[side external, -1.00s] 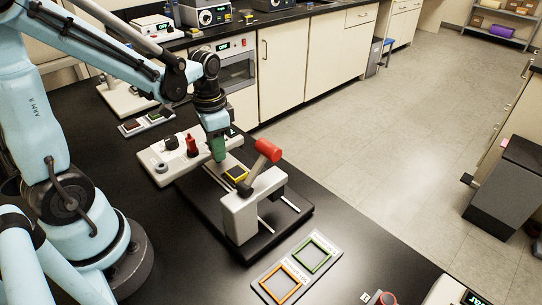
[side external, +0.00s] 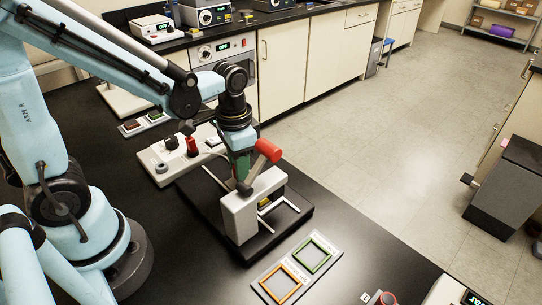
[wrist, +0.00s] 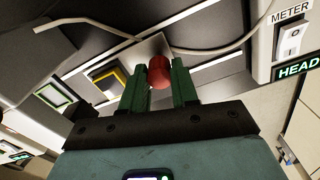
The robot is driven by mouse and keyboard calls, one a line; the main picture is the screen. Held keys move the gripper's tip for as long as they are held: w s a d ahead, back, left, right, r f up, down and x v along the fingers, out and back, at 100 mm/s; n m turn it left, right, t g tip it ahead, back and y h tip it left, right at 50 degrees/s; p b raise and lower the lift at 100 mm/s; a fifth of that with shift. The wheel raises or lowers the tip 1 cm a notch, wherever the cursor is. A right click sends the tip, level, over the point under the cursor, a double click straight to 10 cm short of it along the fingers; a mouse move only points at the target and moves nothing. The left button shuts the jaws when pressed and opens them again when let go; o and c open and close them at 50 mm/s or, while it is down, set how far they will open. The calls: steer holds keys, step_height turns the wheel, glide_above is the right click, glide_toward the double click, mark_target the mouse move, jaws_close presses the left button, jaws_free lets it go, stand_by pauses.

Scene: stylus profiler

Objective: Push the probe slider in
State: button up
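The stylus profiler stands on a black base (side external: 285,228). Its white bridge (side external: 238,217) carries a tilted grey lever with a red end (side external: 268,150). A yellow-edged piece (side external: 265,204) shows under the bridge in the side view; the wrist view shows its yellow frame (wrist: 108,78) left of my fingers. My gripper (side external: 241,172) is low over the base behind the bridge, its tips partly hidden by the lever. In the wrist view my green fingers (wrist: 160,75) stand on both sides of a red knob (wrist: 160,72), which fills the gap between them.
A white control box (side external: 165,172) with knobs sits left of the base. A tray with an orange and a green frame (side external: 297,269) lies in front. A pair of framed pads (side external: 145,124) lies farther back.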

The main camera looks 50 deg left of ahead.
steer(key=o, duration=0.4)
steer(key=shift+r, duration=0.1)
steer(key=shift+r, duration=5.95)
